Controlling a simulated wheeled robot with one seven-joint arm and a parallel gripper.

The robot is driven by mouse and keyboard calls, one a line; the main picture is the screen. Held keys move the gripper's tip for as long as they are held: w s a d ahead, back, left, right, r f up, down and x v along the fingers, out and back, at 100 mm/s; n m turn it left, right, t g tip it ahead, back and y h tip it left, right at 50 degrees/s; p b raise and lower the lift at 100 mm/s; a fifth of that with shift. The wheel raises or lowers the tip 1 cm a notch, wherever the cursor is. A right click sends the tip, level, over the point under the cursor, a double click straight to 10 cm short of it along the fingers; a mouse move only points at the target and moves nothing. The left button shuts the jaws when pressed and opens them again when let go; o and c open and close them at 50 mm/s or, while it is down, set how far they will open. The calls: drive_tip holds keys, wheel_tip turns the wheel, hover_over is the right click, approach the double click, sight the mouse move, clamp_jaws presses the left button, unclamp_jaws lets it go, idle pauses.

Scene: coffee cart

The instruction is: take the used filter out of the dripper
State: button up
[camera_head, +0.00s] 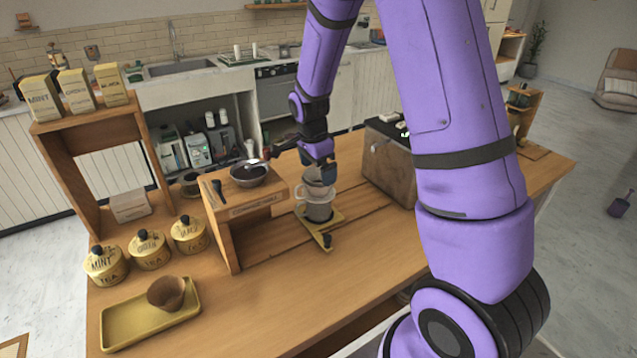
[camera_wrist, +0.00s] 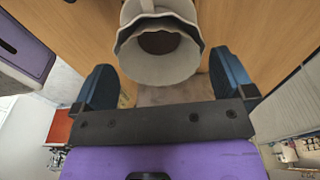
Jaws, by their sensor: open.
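The dripper (camera_head: 318,188) sits on top of a glass server on the cart, with my gripper (camera_head: 318,165) just above it. In the wrist view the pale, wavy-rimmed filter (camera_wrist: 160,68) sits in the dripper, with dark brown contents (camera_wrist: 159,42) at its middle. My gripper (camera_wrist: 164,72) is open, its two blue fingers on the left and right of the filter's rim, with a gap on each side. Nothing is held. The lower part of the filter is hidden inside the dripper.
The server (camera_head: 320,212) stands on a small yellow base. A wooden stand (camera_head: 240,210) with a dark bowl (camera_head: 248,176) is to the left, and a wooden-sided box (camera_head: 390,165) is to the right. A yellow tray (camera_head: 125,335) holds a brown cup-shaped thing (camera_head: 166,293).

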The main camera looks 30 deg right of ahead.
drive_tip(key=shift+f, duration=0.25)
drive_tip(key=c, duration=0.8)
